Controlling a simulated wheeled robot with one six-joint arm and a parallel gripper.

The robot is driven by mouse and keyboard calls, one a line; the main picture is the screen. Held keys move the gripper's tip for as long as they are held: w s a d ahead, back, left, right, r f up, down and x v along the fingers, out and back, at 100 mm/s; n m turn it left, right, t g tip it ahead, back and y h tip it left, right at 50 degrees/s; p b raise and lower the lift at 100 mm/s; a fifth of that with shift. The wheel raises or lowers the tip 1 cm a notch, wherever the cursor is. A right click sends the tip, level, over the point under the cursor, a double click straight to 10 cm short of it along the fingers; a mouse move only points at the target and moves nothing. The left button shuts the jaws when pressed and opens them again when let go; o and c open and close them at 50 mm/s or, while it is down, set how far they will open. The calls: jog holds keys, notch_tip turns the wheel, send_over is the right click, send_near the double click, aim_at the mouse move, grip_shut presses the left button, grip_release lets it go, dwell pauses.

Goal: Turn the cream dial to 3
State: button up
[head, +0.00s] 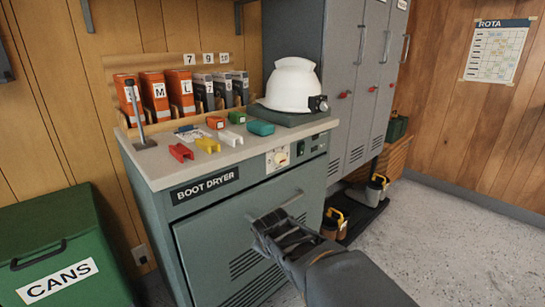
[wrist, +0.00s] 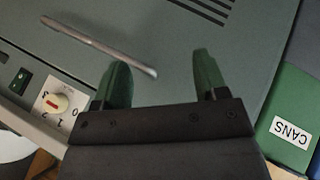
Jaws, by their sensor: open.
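The cream dial (head: 281,158) sits on a white plate on the front panel of the boot dryer (head: 215,220), right of the BOOT DRYER label. It also shows at the left of the wrist view (wrist: 57,102), with dark numerals around it and a red mark on its face. I cannot tell for sure which numeral the mark points to. My gripper (head: 268,228) is in front of the dryer door, below the dial and apart from it. In the wrist view its two green fingers (wrist: 162,68) are spread with nothing between them.
The door's bar handle (head: 277,205) is close to my gripper and crosses the wrist view. A dark switch (head: 301,147) is right of the dial. Coloured clips, several binders and a white helmet (head: 291,86) stand on top. A green CANS bin (head: 60,250) is at left.

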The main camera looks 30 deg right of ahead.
jog(key=w+d+r+n+t+h, duration=0.2)
jog(key=w+d+r+n, duration=0.15)
jog(key=d, duration=0.25)
jog(key=n+t+y+p, duration=0.4)
jog(key=n+t+y, duration=0.45)
jog(key=n, duration=2.05)
send_near(284, 159)
jog(key=w, duration=0.3)
jog(key=w+a, duration=0.1)
jog(key=w, duration=0.2)
jog(key=w+b, duration=0.1)
jog(key=w, duration=0.2)
jog(key=shift+a, duration=0.35)
jog(key=c, duration=0.9)
